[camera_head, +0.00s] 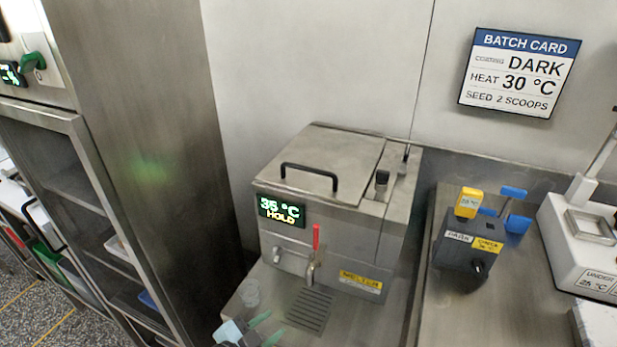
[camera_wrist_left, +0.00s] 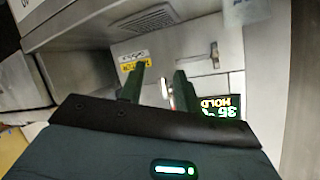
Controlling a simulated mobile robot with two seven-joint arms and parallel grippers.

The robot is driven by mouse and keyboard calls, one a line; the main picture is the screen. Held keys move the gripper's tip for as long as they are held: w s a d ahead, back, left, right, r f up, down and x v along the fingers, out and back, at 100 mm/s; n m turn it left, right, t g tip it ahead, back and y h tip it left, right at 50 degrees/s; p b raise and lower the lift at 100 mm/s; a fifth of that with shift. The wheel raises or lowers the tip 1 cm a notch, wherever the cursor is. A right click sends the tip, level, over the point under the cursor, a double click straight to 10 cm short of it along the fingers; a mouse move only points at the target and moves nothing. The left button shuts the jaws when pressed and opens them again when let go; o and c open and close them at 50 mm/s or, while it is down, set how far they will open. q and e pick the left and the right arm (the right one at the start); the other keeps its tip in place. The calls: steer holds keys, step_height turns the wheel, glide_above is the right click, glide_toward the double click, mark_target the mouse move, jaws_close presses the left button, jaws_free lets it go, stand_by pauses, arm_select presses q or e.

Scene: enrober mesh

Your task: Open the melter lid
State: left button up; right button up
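The melter (camera_head: 330,250) is a steel box below the wall. Its flat steel lid (camera_head: 335,155) lies shut on top, with a black bar handle (camera_head: 310,168) near the front left edge. Its display (camera_head: 281,211) reads 35 °C HOLD. My left gripper (camera_head: 266,328) is low in front of the melter, below the lid, its green fingers apart and empty. In the left wrist view the open fingers (camera_wrist_left: 160,78) point at the melter front, which appears upside down with its display (camera_wrist_left: 221,107). The lid handle cannot be made out there. My right gripper is out of view.
A tap with a red lever (camera_head: 316,238) sticks out of the melter front above a drip grate (camera_head: 309,309). A tall steel cabinet (camera_head: 160,150) stands at left. A dark block with yellow and blue-handled tools (camera_head: 455,243) and a white scale (camera_head: 580,240) stand at right.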

arm_select(q)
steer(key=w+d+r+m+h, duration=0.25)
steer(key=w+r+m, duration=0.45)
steer(key=w+r, duration=0.55)
steer(key=m+h, duration=0.1)
steer(key=m, duration=0.6)
glide_toward(306, 170)
steer(key=x, duration=0.3)
steer(key=shift+b+x, duration=0.4)
steer(key=shift+x, duration=3.5)
jaws_close()
